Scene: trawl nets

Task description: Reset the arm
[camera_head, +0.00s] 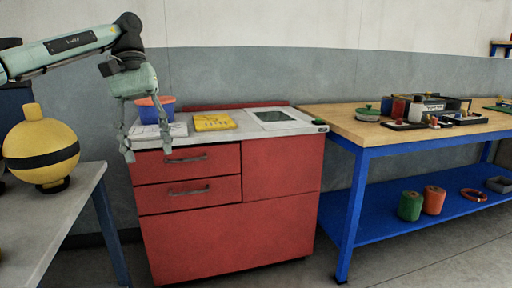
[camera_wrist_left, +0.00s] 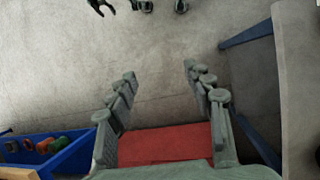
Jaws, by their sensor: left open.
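My left arm comes in from the upper left in the head view. My left gripper (camera_head: 142,142) hangs fingers down in front of the left end of the red cabinet (camera_head: 210,225). Its fingers are spread and nothing is between them. In the left wrist view the same gripper (camera_wrist_left: 158,85) is open over bare grey floor, with a strip of the red cabinet (camera_wrist_left: 165,142) between the finger bases. My right gripper is not clearly seen in the head view.
A grey table (camera_head: 50,215) with a yellow buoy (camera_head: 41,150) stands at the left. The cabinet top holds a blue and orange bowl (camera_head: 156,110) and a yellow item (camera_head: 213,122). A blue-framed wooden bench (camera_head: 350,125) with several items stands at the right. Floor between is clear.

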